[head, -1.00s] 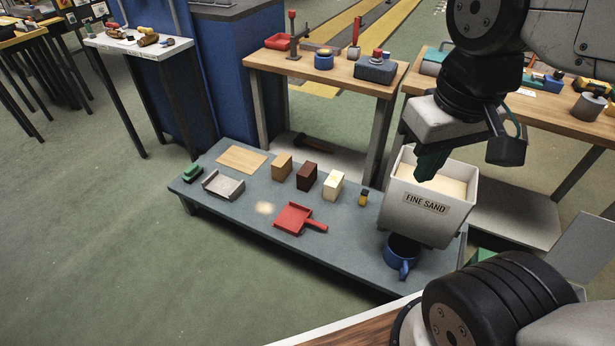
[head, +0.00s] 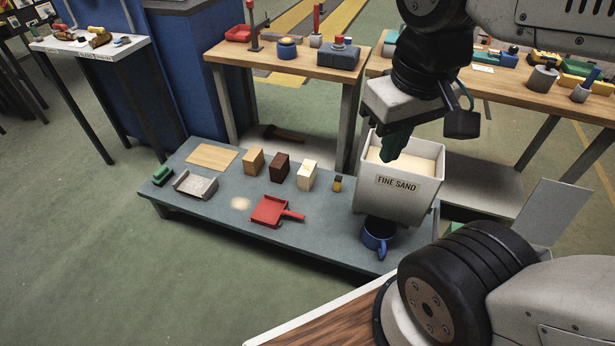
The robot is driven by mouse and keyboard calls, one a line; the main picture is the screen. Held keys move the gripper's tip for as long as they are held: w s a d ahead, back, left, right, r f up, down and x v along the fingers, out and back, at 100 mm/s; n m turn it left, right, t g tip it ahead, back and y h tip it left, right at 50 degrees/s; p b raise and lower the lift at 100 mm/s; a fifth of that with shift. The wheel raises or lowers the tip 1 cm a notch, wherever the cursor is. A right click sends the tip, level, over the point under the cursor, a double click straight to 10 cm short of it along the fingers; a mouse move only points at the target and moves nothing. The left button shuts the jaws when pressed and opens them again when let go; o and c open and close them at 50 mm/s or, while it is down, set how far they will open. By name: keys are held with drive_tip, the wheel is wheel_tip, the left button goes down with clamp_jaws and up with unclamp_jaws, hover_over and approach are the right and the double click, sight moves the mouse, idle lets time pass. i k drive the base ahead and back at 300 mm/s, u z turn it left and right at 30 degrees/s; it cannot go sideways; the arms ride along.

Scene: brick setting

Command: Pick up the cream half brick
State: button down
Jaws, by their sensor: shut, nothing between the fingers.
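The cream half brick (head: 306,178) stands upright on the low grey-blue bench (head: 225,215), at the right end of a row of three blocks. A dark brown brick (head: 279,167) and a tan brick (head: 253,161) stand to its left, apart from it. My gripper (head: 388,158) points down with its green fingers shut and empty. In the picture it is in front of the fine sand bin, up and right of the cream half brick and well apart from it.
The fine sand bin (head: 397,208) stands right of the bricks, with a blue mug (head: 378,236) below it. A small yellow-and-dark item (head: 337,184) stands between bin and cream brick. A red dustpan (head: 270,210) lies in front. A wooden table (head: 300,72) stands behind.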

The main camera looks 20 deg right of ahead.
sight(306, 175)
drive_tip(key=u, duration=0.35)
drive_tip(key=k, duration=0.95)
drive_tip(key=u, duration=1)
drive_tip(key=i, duration=1.85)
drive_tip(key=z, duration=0.7)
drive_tip(key=i, duration=0.9)
drive_tip(key=z, duration=1.6)
drive_tip(key=i, duration=0.7)
drive_tip(key=z, duration=0.55)
